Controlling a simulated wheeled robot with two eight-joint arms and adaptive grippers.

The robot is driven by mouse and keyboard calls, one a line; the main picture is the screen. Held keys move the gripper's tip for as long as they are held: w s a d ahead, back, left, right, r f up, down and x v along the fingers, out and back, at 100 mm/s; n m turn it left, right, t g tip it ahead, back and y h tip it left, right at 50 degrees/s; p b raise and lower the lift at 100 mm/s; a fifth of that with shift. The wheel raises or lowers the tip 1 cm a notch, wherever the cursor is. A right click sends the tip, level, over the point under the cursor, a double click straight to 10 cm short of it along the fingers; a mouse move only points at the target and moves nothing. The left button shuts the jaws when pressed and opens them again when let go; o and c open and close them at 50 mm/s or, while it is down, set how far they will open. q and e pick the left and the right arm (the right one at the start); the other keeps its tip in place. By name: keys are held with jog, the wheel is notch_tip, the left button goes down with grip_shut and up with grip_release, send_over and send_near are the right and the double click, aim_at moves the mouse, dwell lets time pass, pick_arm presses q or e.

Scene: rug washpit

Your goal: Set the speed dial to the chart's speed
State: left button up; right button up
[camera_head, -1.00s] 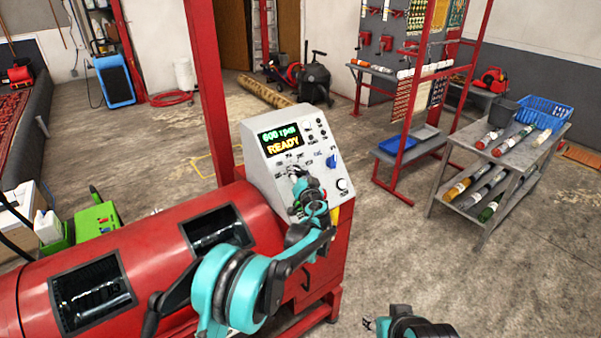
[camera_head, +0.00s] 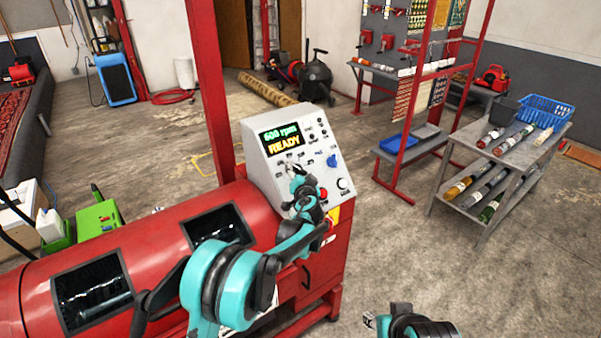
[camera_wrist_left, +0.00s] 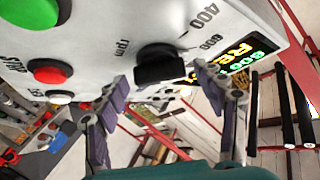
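The grey control panel (camera_head: 262,160) stands at the end of the red drum machine. Its display (camera_head: 280,138) reads 600 rpm and READY. The black speed dial (camera_wrist_left: 160,66) is in the left wrist view, with 400, 600 and rpm printed beside it. My left gripper (camera_head: 298,182) is at the panel face in the head view. In the left wrist view its fingers (camera_wrist_left: 165,95) are spread apart, one on each side below the dial; contact is not visible. My right gripper (camera_head: 369,321) is low in the head view, too small to judge. No speed chart is readable.
Green (camera_wrist_left: 30,10) and red (camera_wrist_left: 48,71) buttons lie close to the dial. Floor between panel and cart is clear.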

pick_arm(q)
jog(key=s+d+r, duration=0.1)
jog(key=s+r, duration=0.1)
jog(key=s, duration=0.9)
jog(key=shift+s, duration=0.4)
jog(key=shift+d, duration=0.1)
